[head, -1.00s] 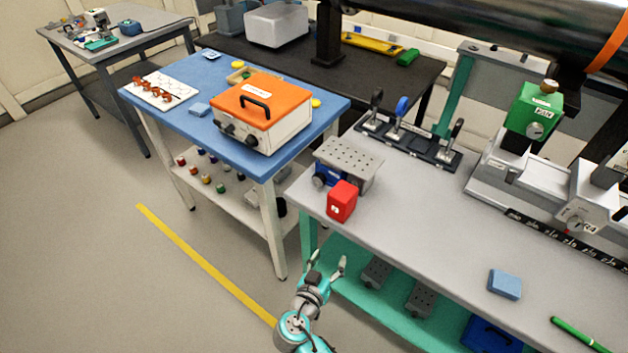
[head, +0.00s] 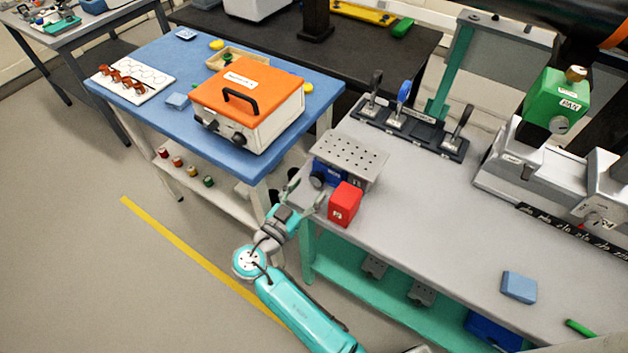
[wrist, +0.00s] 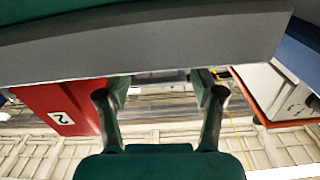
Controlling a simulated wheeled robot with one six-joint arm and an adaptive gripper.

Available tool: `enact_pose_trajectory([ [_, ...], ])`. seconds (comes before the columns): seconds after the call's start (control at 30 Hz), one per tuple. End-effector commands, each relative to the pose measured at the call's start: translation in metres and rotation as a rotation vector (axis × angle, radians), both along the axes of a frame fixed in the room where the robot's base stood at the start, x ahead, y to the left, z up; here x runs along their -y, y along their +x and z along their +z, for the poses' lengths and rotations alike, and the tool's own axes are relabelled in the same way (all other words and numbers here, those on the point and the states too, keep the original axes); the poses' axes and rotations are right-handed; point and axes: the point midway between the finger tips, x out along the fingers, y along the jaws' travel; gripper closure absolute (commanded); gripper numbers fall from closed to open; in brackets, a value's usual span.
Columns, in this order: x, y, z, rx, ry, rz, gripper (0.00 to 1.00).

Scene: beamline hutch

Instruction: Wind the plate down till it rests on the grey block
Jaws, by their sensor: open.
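The perforated grey plate (head: 349,155) sits level on a small jack with a blue body (head: 327,172) at the bench's left end. A dark round knob (head: 317,180) is on the jack's near left side. What lies under the plate is mostly shadowed, and I cannot make out its gap to a grey block. My gripper (head: 306,192) is open and empty, just off the bench's edge, in front of and below the knob. In the wrist view its fingers (wrist: 160,92) stand apart, with nothing clearly held between them.
A red block marked 2 (head: 345,204) stands close right of the jack; it also shows in the wrist view (wrist: 60,110). A blue table (head: 135,105) with an orange-lidded box (head: 248,90) is to the left. Three levers (head: 410,125) stand behind.

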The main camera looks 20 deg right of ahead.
Motion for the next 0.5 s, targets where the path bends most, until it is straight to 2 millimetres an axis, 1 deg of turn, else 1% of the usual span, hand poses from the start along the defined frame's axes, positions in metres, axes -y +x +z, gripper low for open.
enact_pose_trajectory([
  [0.03, 0.008, 0.005, 0.000, 0.000, 0.000, -0.004, 0.33],
  [0.2, 0.022, 0.016, 0.000, -0.001, 0.001, -0.001, 0.33],
  [0.33, 0.028, 0.020, 0.000, -0.001, 0.001, -0.001, 0.33],
  [0.5, 0.029, 0.021, 0.000, -0.001, 0.001, 0.001, 0.33],
])
